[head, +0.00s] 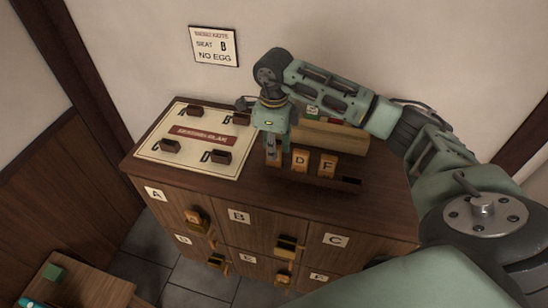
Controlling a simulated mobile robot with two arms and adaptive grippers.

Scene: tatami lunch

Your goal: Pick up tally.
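Several orange wooden tallies stand in a dark rack (345,184) on top of the cabinet. One is marked D (300,161) and one F (328,163). A further tally (275,159) stands at the left end, its face partly hidden by my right gripper (271,150). That gripper points down with its fingertips at this left tally. I cannot tell whether the fingers are closed on it. My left gripper is not in view.
A seating board (196,133) with small dark holders marked A, B, C and D lies left of the gripper. A wooden box (330,135) stands behind the rack. Lettered drawers (238,216) with latches face the front. A wall sign (214,46) reads "SEAT B, NO EGG".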

